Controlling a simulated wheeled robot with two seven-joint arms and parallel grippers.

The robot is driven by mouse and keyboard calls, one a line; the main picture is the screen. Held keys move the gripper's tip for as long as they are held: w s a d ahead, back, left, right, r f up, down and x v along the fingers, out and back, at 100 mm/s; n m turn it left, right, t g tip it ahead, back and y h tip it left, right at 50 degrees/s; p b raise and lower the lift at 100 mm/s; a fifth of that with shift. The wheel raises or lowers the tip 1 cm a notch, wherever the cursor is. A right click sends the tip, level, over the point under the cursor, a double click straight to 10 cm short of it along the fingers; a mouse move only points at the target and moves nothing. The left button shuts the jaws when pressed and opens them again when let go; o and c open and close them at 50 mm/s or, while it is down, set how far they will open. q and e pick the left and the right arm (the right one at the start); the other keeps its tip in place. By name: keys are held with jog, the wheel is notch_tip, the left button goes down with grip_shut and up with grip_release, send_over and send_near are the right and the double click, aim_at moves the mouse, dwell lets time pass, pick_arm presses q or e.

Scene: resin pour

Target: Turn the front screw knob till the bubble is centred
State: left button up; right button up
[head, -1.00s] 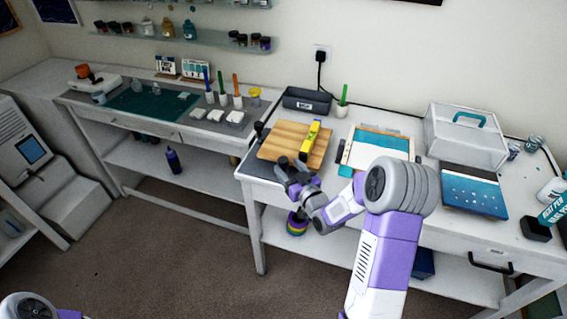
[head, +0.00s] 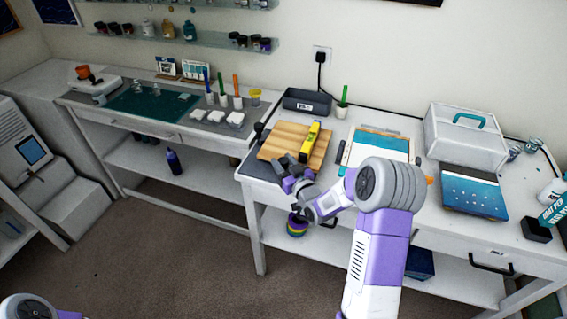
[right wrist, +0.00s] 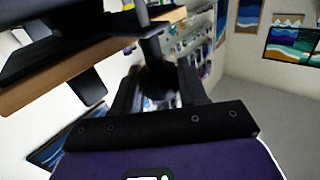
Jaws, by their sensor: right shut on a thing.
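A wooden board (head: 290,139) lies at the left end of the right-hand table, with a yellow spirit level (head: 311,141) on it. The level's bubble is too small to make out. My right gripper (head: 290,171) is at the board's front edge. In the right wrist view, its fingers are shut on a dark screw knob (right wrist: 157,82) below the board's edge (right wrist: 72,68). The gripper hides the knob in the head view. Only part of my left arm shows at the bottom left; its gripper is out of view.
A dark knob (head: 259,128) shows at the board's left corner. A dark tray (head: 307,101) and a green-handled tool in a cup (head: 342,105) stand behind.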

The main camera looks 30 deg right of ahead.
jog(key=shift+a+f+m+g+h+b, duration=0.1)
jog(key=shift+m+g+h+b, duration=0.1)
jog(key=shift+m+h+b, duration=0.8)
jog(key=shift+a+f+m+g+h+b, duration=0.15)
jog(key=shift+m+h+b, duration=0.45)
jog(key=shift+h+b, duration=0.7)
jog(key=m+g+h+b, duration=0.1)
jog(key=h, duration=0.1)
jog(key=shift+r+m+h, duration=0.1)
jog(key=shift+m+h, duration=0.3)
jog(key=shift+w+m+g+h, duration=0.1)
jog(key=shift+m+g+h, duration=0.65)
jog(key=shift+h, duration=0.35)
jog(key=shift+r+m+g+h, duration=0.1)
jog(key=shift+m+g+h, duration=0.7)
jog(key=shift+m+h, duration=0.25)
jog(key=shift+m+g+h+p, duration=0.35)
jog(key=shift+m+g+h, duration=0.55)
jog(key=shift+g+h, duration=0.3)
jog(key=m+g+h+p, duration=0.1)
jog(key=g, duration=0.1)
jog(key=m+g+h, duration=0.1)
jog(key=m+g, duration=0.1)
jog(key=shift+g+h+p, duration=0.25)
jog(key=shift+g+p, duration=0.05)
jog(key=shift+p, duration=0.1)
jog(key=shift+d+m+g+h+p, duration=0.1)
jog(key=shift+m+g+h+p, duration=0.45)
jog(key=shift+m+g, duration=1.1)
jog(key=shift+g, duration=0.65)
